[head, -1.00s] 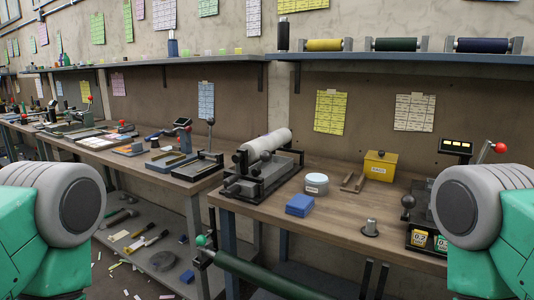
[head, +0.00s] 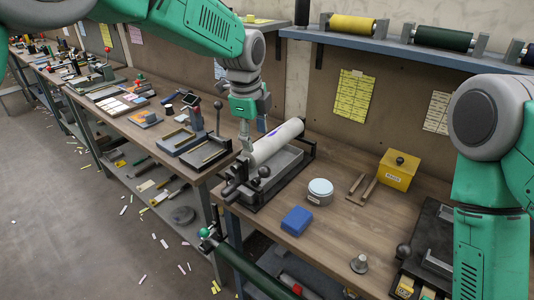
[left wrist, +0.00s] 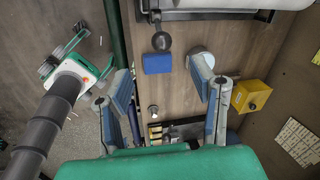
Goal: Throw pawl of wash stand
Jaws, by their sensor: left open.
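A stand (head: 291,167) with a grey tray and a white roller (head: 279,140) sits at the left end of the near bench. A lever with a black ball knob (head: 263,171) is at its front, and the knob also shows in the left wrist view (left wrist: 163,41). I cannot tell which part is the pawl. My left gripper (head: 246,146) points down at the left end of the roller. In the left wrist view its fingers (left wrist: 158,78) are apart with nothing held. Whether it touches the stand is unclear. My right gripper is out of view.
A blue block (head: 297,220), a round white tin (head: 320,191) and a yellow box (head: 397,169) stand on the bench. A shelf with coloured rolls (head: 443,37) is above. Bench space between blue block and metal peg (head: 359,263) is clear.

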